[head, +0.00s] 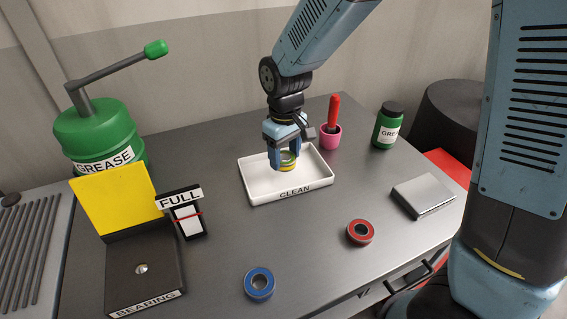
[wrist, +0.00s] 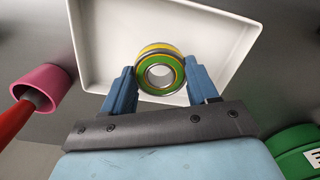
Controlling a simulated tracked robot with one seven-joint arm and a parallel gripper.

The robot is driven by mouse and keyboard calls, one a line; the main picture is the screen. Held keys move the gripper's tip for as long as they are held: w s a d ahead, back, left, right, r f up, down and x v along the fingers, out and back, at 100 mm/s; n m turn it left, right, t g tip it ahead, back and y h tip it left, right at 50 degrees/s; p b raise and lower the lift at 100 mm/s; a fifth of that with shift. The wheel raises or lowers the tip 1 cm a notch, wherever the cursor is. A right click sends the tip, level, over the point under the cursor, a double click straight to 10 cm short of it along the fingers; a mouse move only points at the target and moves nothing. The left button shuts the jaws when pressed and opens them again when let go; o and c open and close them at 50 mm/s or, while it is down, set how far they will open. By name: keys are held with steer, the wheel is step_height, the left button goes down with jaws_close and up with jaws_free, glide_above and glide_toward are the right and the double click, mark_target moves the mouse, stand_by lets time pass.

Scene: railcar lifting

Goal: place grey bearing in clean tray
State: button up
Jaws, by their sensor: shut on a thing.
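My gripper (head: 284,163) points down over the white tray labelled CLEAN (head: 262,196). It is shut on a bearing (head: 289,159), with one finger on each side. In the wrist view the bearing (wrist: 160,74) has grey metal rings with a green face and a yellow band. The tray (wrist: 95,40) lies behind it there, and the bearing is within the tray's outline. I cannot tell whether the bearing touches the tray floor. The fingers hide part of the bearing in the head view.
A blue bearing (head: 260,283) and a red bearing (head: 360,232) lie on the grey bench. A pink cup (head: 330,138) with a red handle stands right behind the tray. A green jar (head: 387,127), silver box (head: 422,195), FULL stand (head: 188,218) and BEARING box (head: 142,268) are around.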

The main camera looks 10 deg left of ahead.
mark_target(284, 156)
steer(key=shift+w+a+f, duration=0.15)
steer(key=shift+w+f, duration=0.1)
steer(key=shift+f, duration=1.6)
steer(key=shift+f, duration=0.1)
steer(key=o, duration=1.4)
